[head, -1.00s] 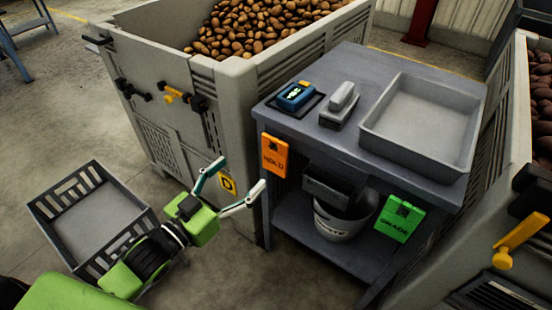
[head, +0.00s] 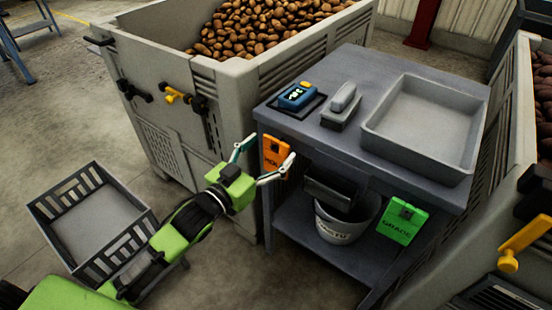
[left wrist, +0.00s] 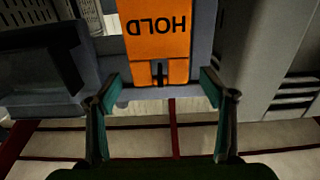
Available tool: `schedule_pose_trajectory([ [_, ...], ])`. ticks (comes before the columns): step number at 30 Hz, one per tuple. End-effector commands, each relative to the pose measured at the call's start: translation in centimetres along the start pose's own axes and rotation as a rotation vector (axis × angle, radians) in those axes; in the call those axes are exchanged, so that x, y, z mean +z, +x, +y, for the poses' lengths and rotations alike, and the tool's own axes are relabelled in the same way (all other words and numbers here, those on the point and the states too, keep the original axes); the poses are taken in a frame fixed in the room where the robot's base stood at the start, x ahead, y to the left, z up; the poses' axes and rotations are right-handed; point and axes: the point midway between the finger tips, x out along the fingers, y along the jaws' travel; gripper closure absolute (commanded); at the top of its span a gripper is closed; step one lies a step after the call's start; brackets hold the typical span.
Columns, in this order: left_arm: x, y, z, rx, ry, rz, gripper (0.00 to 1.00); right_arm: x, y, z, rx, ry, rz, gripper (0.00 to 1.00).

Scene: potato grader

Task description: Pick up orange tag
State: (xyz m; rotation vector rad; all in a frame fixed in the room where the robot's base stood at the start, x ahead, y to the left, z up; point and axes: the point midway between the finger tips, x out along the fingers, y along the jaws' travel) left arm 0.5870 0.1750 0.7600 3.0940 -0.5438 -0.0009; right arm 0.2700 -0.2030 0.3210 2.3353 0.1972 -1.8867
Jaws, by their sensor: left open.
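The orange tag (head: 275,154), marked HOLD, hangs on the front left edge of the grey table (head: 340,143). In the left wrist view the orange tag (left wrist: 158,30) is upside down, with a dark clip at its lower part. My left gripper (head: 264,161) is open, its fingers on either side of the tag in the head view. In the wrist view the left gripper's fingertips (left wrist: 160,88) are spread wider than the tag, with nothing between them. I cannot tell whether a finger touches the tag. My right gripper is not in view.
A green tag (head: 401,220) hangs at the table's front right. A grey tray (head: 372,134), a blue device (head: 296,97) and a grey handled block (head: 342,104) are on top. A bucket (head: 340,228) sits below. A potato bin (head: 225,85) stands behind left, an empty crate (head: 62,222) on the floor.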

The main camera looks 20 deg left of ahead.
Motion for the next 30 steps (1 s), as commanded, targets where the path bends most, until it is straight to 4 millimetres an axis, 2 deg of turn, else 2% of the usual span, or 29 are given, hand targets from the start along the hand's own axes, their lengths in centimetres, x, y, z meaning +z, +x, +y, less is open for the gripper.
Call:
schedule_pose_trajectory([
  [9, 0.0, 0.5, 0.0, 0.001, 0.000, -0.001, 0.25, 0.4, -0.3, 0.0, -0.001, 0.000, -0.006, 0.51],
  [14, 0.0, 0.5, 0.0, 0.000, 0.000, -0.001, 0.66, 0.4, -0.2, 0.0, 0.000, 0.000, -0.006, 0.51],
  [25, -0.1, 0.5, 0.0, 0.001, 0.000, 0.000, 0.66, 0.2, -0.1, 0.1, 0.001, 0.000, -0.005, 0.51],
  [30, -1.0, 0.5, 0.0, 0.001, 0.001, 0.002, 0.66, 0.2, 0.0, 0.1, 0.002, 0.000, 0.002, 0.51],
])
